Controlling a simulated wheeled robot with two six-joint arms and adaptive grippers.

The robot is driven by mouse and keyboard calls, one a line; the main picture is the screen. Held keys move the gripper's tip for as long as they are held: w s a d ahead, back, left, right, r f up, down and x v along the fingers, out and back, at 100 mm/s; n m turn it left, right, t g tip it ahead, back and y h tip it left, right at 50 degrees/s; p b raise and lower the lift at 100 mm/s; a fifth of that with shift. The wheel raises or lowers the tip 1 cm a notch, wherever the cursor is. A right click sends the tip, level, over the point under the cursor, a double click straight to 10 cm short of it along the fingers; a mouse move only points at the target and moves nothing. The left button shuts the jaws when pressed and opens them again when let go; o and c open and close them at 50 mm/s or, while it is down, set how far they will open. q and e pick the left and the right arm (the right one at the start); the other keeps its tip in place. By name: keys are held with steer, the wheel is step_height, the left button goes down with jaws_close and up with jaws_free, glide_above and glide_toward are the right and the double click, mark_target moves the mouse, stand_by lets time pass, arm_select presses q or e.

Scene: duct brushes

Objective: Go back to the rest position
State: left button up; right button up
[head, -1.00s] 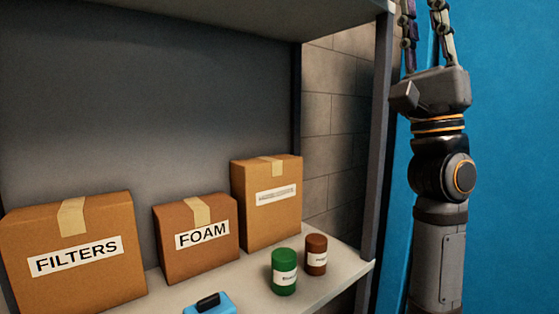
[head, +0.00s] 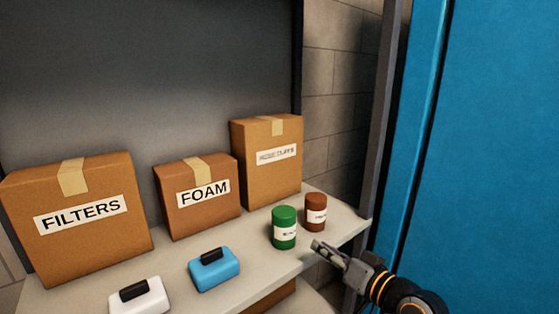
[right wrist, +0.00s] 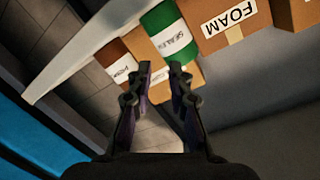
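My right gripper (head: 328,252) is at the lower right of the head view, in front of the shelf's front edge and near the green and brown cans. In the right wrist view its two fingers (right wrist: 161,70) stand apart with nothing held between them. The green can (head: 284,228) and the brown can (head: 316,212) stand upright on the shelf, beyond the fingers. My left gripper is in neither view.
The shelf (head: 75,289) holds a FILTERS box (head: 85,240), a FOAM box (head: 200,215), a taller box (head: 268,180), a blue case (head: 215,275) and a white case (head: 138,298). An upright post (head: 378,130) and a blue panel (head: 490,140) stand to the right.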

steer(key=s+d+f+g+h, duration=0.3)
steer(key=s+f, duration=0.2)
steer(key=f, duration=0.4)
steer(key=s+d+f+g+h, duration=0.25)
steer(key=s+f, duration=0.25)
steer(key=f, duration=0.4)
steer(key=s+d+f+n+g+h, duration=0.1)
steer(key=s+d+f+g+h, duration=0.1)
steer(key=s+d+f, duration=0.4)
steer(key=s+d+f+g+h, duration=0.2)
steer(key=s+f+g+h, duration=0.1)
steer(key=s, duration=0.5)
step_height(320, 180, down, 20)
steer(key=d+p, duration=0.2)
steer(key=p, duration=0.2)
arm_select(q)
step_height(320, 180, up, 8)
steer(key=p, duration=0.4)
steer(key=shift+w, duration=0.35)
arm_select(e)
steer(key=s+d+f+g, duration=0.1)
steer(key=s+f, duration=0.6)
steer(key=s, duration=0.3)
steer(key=s+f+g, duration=0.1)
steer(key=s+f, duration=0.7)
steer(key=s, duration=0.2)
steer(key=shift+s+d+m, duration=0.3)
steer(key=shift+s+d, duration=0.1)
